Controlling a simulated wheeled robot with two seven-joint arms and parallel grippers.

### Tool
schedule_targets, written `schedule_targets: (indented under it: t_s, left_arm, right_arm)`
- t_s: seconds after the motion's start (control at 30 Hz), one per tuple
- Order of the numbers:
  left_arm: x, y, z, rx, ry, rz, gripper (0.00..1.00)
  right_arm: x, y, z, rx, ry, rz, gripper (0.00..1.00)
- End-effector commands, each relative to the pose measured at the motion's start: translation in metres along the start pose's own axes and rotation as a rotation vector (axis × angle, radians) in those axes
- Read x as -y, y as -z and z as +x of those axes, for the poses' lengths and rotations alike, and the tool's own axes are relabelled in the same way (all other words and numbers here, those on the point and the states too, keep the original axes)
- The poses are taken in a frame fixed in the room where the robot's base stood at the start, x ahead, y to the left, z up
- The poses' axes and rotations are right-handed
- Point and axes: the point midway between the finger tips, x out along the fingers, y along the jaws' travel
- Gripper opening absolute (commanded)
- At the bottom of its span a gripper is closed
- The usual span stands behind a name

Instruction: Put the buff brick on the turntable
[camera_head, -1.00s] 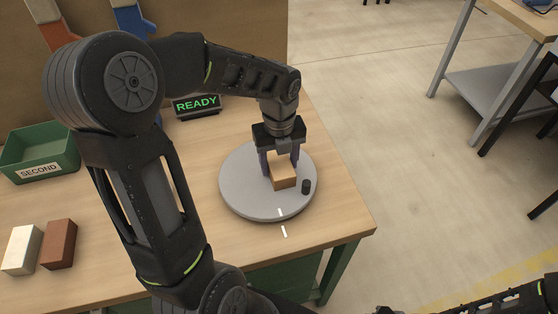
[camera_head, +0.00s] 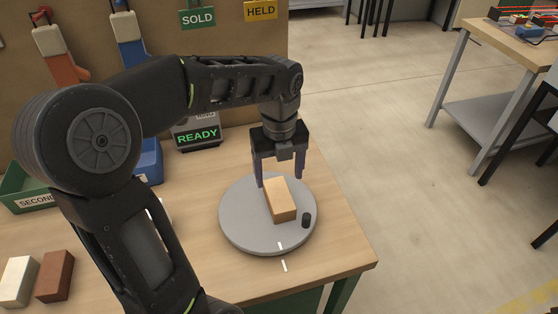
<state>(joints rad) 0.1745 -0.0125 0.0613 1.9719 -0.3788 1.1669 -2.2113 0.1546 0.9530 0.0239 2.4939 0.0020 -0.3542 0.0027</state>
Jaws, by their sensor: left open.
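The buff brick (camera_head: 280,199) lies on the grey round turntable (camera_head: 240,231), near its middle and beside a small black peg (camera_head: 306,220) at the right rim. My left gripper (camera_head: 279,180) is open above the far end of the brick, with one finger to each side and the fingertips around the height of its top. I cannot tell whether a finger touches the brick. My right gripper is not in view.
A cream brick (camera_head: 18,281) and a red-brown brick (camera_head: 54,276) lie at the table's left front. A green bin (camera_head: 25,198) and a display reading READY (camera_head: 197,136) stand farther back. The table's right edge is close to the turntable.

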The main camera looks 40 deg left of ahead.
Motion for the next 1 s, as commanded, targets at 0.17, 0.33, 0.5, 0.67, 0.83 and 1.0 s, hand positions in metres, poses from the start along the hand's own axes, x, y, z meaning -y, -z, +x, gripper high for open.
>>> schedule_targets:
  t_s: [0.17,0.33,0.5,0.67,0.83,1.0]
  left_arm:
    - [0.0,0.0,-0.03,0.001,0.002,-0.001,0.73]
    - [0.0,0.0,-0.04,-0.001,0.001,-0.001,0.73]
    - [0.0,0.0,-0.041,-0.001,0.0,0.0,0.73]
    - [0.0,0.0,-0.04,-0.001,0.0,0.0,0.73]
    - [0.0,0.0,-0.04,-0.001,-0.001,0.0,0.73]
    - [0.0,0.0,-0.04,-0.001,-0.001,0.0,0.73]
  right_arm:
    - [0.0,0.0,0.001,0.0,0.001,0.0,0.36]
    - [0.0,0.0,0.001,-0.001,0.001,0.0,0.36]
    - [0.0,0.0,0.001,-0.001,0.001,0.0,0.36]
    - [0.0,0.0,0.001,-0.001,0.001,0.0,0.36]
    - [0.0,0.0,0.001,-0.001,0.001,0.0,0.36]
    - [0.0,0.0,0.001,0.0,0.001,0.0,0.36]
